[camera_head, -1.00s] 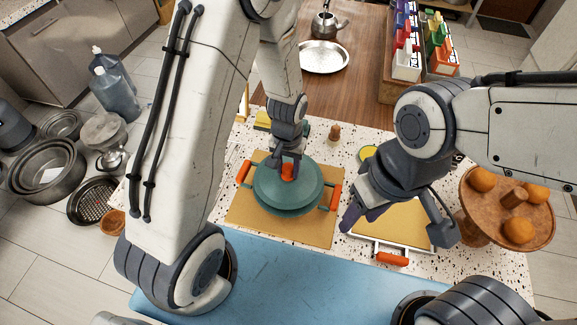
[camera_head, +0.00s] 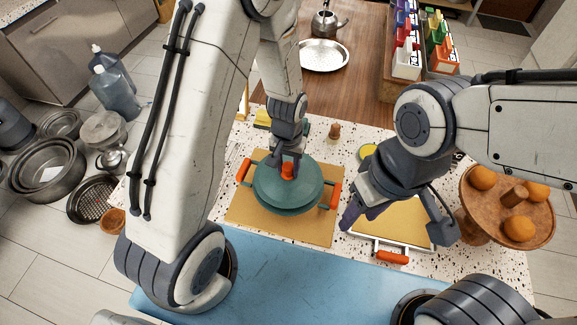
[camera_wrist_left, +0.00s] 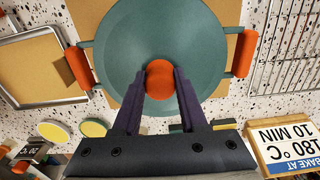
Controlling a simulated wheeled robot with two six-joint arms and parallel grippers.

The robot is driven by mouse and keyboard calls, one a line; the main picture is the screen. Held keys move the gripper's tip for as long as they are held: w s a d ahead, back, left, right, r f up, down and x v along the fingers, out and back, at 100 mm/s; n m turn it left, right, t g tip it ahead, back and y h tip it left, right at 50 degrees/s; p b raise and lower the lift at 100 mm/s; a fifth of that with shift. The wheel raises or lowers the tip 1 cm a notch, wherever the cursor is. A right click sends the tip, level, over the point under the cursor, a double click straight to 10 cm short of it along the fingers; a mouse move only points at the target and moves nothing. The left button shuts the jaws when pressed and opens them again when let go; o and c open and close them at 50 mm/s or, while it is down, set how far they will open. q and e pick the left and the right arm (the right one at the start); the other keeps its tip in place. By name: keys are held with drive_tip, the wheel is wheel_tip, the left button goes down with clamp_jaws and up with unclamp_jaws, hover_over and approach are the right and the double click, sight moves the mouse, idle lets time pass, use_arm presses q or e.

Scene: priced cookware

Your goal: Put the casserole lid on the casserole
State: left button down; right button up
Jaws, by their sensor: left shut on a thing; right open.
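The teal casserole lid (camera_head: 300,186) with its orange knob (camera_head: 289,170) lies over the teal casserole, whose orange side handles (camera_head: 335,195) stick out at both sides. My left gripper (camera_head: 288,162) is shut on the lid's knob from above. In the left wrist view the fingers (camera_wrist_left: 160,85) hold the orange knob (camera_wrist_left: 159,79) near the lid's middle. The lid covers the casserole's opening, and I cannot tell if its rim is fully seated. My right gripper (camera_head: 392,225) is open and empty, to the right, above a tray.
The casserole stands on a tan board (camera_head: 245,222) on the speckled counter. A white tray with orange handles (camera_head: 392,257) lies to the right. A wooden stand (camera_head: 530,230) with orange fruit is at far right. A sign (camera_wrist_left: 290,148) shows in the left wrist view.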

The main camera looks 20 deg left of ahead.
use_arm(q)
drive_tip(key=shift+f+b, duration=0.7)
drive_tip(key=shift+f, duration=0.3)
idle(0.9)
drive_tip(key=shift+f, duration=0.35)
unclamp_jaws()
drive_tip(key=shift+r, duration=0.1)
idle(0.6)
wheel_tip(320, 180, up, 10)
drive_tip(key=shift+r+b, duration=0.2)
drive_tip(key=shift+b, duration=0.95)
